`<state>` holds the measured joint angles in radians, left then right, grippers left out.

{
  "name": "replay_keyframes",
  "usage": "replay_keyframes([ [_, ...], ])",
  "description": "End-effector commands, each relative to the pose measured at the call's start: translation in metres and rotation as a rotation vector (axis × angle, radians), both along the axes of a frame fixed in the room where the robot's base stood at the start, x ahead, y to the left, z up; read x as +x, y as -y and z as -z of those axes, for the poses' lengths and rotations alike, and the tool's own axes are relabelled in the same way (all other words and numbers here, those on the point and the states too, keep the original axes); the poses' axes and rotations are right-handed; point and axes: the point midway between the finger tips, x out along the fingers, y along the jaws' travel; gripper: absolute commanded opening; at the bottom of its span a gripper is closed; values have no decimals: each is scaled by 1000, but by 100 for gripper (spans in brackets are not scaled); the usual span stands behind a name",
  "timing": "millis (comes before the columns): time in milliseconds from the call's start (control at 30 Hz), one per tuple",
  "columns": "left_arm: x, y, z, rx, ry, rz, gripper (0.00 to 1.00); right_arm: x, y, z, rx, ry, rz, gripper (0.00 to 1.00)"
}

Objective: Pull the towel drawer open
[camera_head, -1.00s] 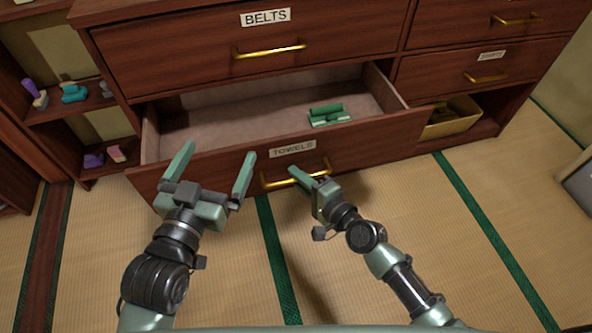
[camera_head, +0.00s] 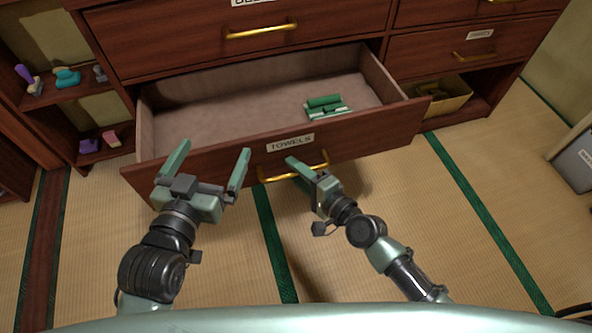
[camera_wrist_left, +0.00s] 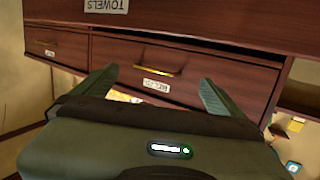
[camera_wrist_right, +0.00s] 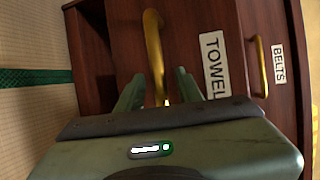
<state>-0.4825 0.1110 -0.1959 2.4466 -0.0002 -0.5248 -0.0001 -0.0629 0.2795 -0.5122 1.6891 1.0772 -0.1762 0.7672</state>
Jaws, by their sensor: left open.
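The towel drawer (camera_head: 215,166) is dark red-brown wood with a white "TOWELS" label (camera_head: 290,142) and a brass handle (camera_head: 262,180). It stands well out from the cabinet, with a green folded item (camera_head: 326,106) inside. My right gripper (camera_head: 300,168) is at the handle with its fingers close together. In the right wrist view the brass handle (camera_wrist_right: 154,50) runs between the fingers (camera_wrist_right: 158,92). My left gripper (camera_head: 210,163) is open and empty, above the left part of the drawer front. The left wrist view shows the drawer front (camera_wrist_left: 190,18) upside down.
The belts drawer (camera_head: 180,40) above is shut, as is a smaller drawer (camera_head: 430,58) at right. A yellow bin (camera_head: 447,98) sits in a cubby at right. Small colored items stand on the left shelves. The tatami floor (camera_head: 400,200) in front is clear; a grey box (camera_head: 578,160) stands far right.

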Motion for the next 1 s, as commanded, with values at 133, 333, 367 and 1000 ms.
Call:
replay_keyframes([
  [133,0,0,0,0,0,0,100,0,0,0,0,0,0,36],
  [333,0,0,0,0,-2,0,100,-3,2,-1,-1,-1,0,36],
  [367,0,0,0,1,-6,0,100,-5,4,-1,-1,-2,0,36],
  [1000,-8,-5,24,32,-126,-7,100,-61,47,-15,1,-1,0,36],
])
